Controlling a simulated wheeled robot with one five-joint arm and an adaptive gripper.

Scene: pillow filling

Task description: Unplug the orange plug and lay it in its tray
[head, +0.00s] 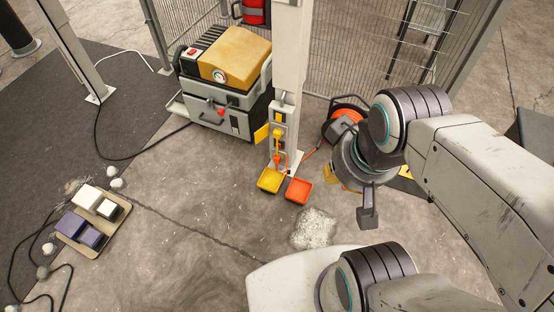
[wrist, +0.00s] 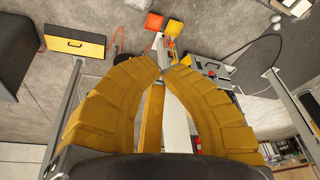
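The orange plug (head: 278,159) is low on the white post's panel, with an orange cord beside it. It is small, and I cannot tell how deep it sits. A yellow plug (head: 278,132) is above it. The empty orange tray (head: 299,191) lies on the floor at the post's foot, right of the yellow tray (head: 269,181). The orange tray also shows in the wrist view (wrist: 154,21). My gripper (wrist: 161,69) has its yellow fingers arched together at the tips, with nothing seen between them. In the head view it is right of the trays, mostly hidden by my wrist.
An orange cable reel (head: 343,118) stands right of the post. A grey machine with a yellow top (head: 234,55) stands left of it. Mesh fencing (head: 345,50) is behind. White filling (head: 314,228) lies on the floor. A board with boxes (head: 88,218) is at left. Floor between is clear.

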